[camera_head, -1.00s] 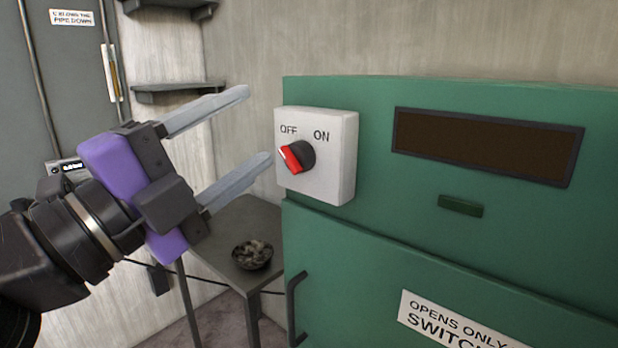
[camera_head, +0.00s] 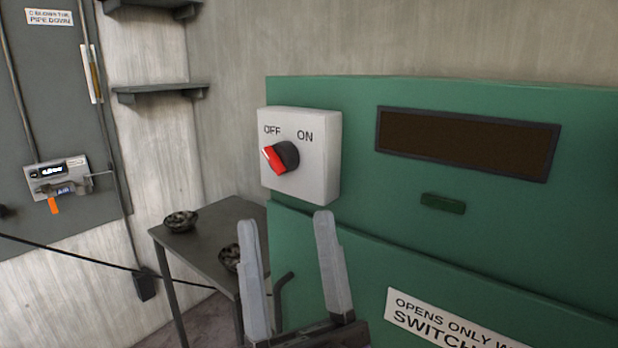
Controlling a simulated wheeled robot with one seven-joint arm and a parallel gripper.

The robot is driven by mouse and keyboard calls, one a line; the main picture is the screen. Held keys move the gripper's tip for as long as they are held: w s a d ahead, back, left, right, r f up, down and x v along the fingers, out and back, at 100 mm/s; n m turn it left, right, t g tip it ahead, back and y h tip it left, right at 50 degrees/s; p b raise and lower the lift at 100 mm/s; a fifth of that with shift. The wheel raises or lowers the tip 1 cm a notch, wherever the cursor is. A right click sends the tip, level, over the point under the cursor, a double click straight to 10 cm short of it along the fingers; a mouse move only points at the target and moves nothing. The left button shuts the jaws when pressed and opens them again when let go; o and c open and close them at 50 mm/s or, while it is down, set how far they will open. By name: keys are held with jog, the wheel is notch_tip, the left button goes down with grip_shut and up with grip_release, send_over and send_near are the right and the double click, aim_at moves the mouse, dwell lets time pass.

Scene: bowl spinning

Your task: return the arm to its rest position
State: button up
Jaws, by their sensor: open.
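My gripper (camera_head: 289,228) is at the bottom middle of the head view, pointing up with its two pale fingers spread apart and nothing between them. It is in front of the lower part of the green cabinet (camera_head: 480,240), below the switch box. Most of my arm is out of the frame. The white switch box (camera_head: 318,165) carries a red and black knob (camera_head: 280,157) whose red end points toward OFF. The fingers are apart from the knob.
A dark table (camera_head: 215,240) stands left of the cabinet with a bowl (camera_head: 181,221) on it and a second bowl (camera_head: 229,258) partly behind my left finger. A dark cabinet handle (camera_head: 283,284) is close by. A shelf (camera_head: 160,92) and a grey door (camera_head: 50,130) are at left.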

jog(key=s+d+f+n+g, duration=0.2)
jog(key=s+d+f+g, duration=0.15)
jog(key=f, duration=0.45)
jog(key=s+d+f+n+g, duration=0.2)
jog(key=d+f, duration=0.2)
jog(key=f, duration=0.3)
jog(key=s+d+f+n+g, duration=0.2)
jog(key=s+d+f+g, duration=0.15)
jog(key=f, duration=0.45)
jog(key=s+d+f+m+g+h, duration=0.2)
jog(key=s+d+f+m+h, duration=0.1)
jog(key=s, duration=0.6)
jog(key=s+d+f+m+g+h, duration=0.2)
jog(key=s+d+f+m+h, duration=0.1)
jog(key=s+d+f+h, duration=0.2)
jog(key=s+d+f, duration=0.2)
jog(key=s+f, duration=0.2)
jog(key=shift+s+d+g+h, duration=0.15)
jog(key=shift+d+g+h, duration=0.15)
jog(key=shift+f, duration=0.1)
